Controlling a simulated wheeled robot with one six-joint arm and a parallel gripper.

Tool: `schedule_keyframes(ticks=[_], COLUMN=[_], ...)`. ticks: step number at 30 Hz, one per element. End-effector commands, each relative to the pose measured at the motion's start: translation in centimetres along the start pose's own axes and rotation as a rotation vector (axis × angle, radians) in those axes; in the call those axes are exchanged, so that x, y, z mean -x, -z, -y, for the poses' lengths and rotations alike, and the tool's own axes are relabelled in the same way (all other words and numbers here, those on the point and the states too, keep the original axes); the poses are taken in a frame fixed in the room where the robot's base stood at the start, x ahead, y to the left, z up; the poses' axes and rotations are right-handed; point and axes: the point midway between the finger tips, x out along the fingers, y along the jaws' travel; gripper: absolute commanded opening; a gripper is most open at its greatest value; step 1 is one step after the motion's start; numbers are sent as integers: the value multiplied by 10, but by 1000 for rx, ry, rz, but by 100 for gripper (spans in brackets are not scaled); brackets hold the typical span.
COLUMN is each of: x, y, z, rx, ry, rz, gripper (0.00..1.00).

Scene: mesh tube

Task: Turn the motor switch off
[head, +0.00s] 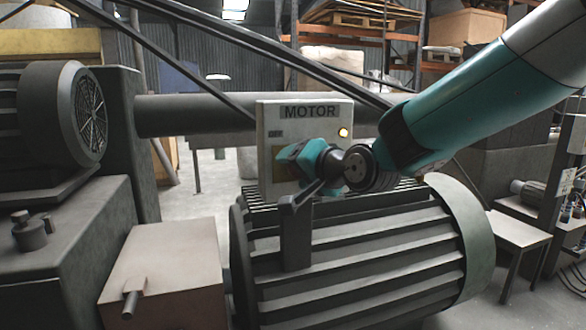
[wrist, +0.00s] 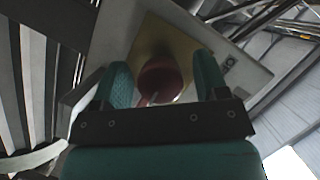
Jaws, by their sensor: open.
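The motor switch box (head: 303,112) is a pale panel labelled MOTOR, standing above the ribbed motor. A small lamp (head: 343,132) on its right side glows yellow. In the wrist view, a round dark red knob (wrist: 160,78) sits on a yellow plate (wrist: 152,38) on the box face. My gripper (head: 290,158) is open in front of the box and hides the knob in the head view. In the wrist view its two teal fingers stand on either side of the knob. I cannot tell whether they touch it.
The ribbed motor (head: 370,255) lies below the box and my gripper. A grey pipe (head: 190,115) runs behind the box. Dark slanting bars pass behind it. A second motor (head: 60,120) stands at left, and a box with a small stub (head: 165,265) stands at lower left.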

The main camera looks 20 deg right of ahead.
Motion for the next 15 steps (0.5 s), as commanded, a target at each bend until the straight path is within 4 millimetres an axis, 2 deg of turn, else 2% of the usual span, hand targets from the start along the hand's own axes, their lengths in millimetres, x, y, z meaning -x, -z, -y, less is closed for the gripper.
schedule_keyframes(ticks=[4,9,11,15], x=[0,0,0,0], y=[0,-1,-1,-1], z=[0,1,1,1], rx=[0,1,1,3], ry=[0,1,1,0], rz=[0,1,1,2], gripper=[67,28,18,18])
